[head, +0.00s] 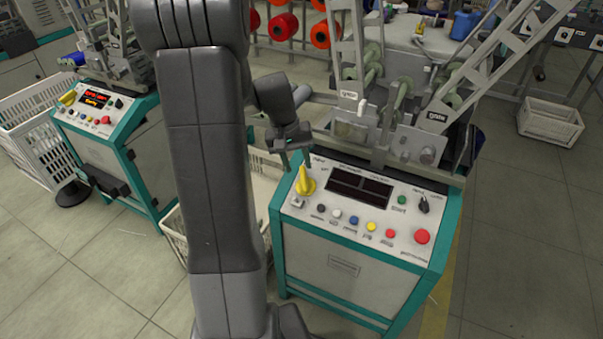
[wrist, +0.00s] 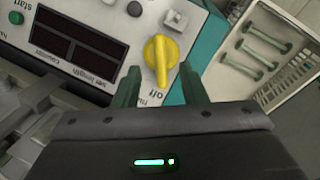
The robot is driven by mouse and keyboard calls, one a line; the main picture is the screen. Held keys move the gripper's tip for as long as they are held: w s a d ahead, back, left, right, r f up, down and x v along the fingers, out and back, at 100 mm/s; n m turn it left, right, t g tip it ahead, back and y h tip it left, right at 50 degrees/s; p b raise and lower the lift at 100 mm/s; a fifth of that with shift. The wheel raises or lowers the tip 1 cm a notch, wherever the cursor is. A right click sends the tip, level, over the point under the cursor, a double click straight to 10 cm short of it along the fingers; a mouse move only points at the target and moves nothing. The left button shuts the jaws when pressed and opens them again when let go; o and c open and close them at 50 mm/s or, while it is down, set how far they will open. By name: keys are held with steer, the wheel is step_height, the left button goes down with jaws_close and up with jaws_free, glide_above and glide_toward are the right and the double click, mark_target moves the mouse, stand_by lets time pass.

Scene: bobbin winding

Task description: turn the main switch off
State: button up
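The main switch is a yellow rotary knob (head: 305,183) at the upper left of the near machine's control panel (head: 336,218). In the wrist view the knob (wrist: 160,58) has its narrow handle pointing down the picture, towards the printed word "off". The panel's display (head: 360,188) is dark. My gripper (head: 297,158) is just above and behind the knob. In the wrist view my gripper (wrist: 160,80) is open, with one green finger on each side of the handle's lower end and visible gaps between. Whether the fingertips reach down to panel height is unclear.
A red button (head: 422,236), several small coloured buttons and a black selector (head: 424,204) share the panel. Thread guides and metal frames rise behind it. A second machine (head: 100,118) with a lit display stands left. A pale crate (wrist: 268,45) lies beside the panel.

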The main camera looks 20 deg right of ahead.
mark_target(304, 183)
steer(key=v, duration=0.5)
steer(key=shift+r+p, duration=0.2)
steer(key=shift+p, duration=0.15)
steer(key=b+x, duration=0.3)
steer(key=x, duration=1.1)
steer(key=shift+a, duration=0.1)
steer(key=shift+r, duration=0.1)
steer(key=shift+r, duration=0.1)
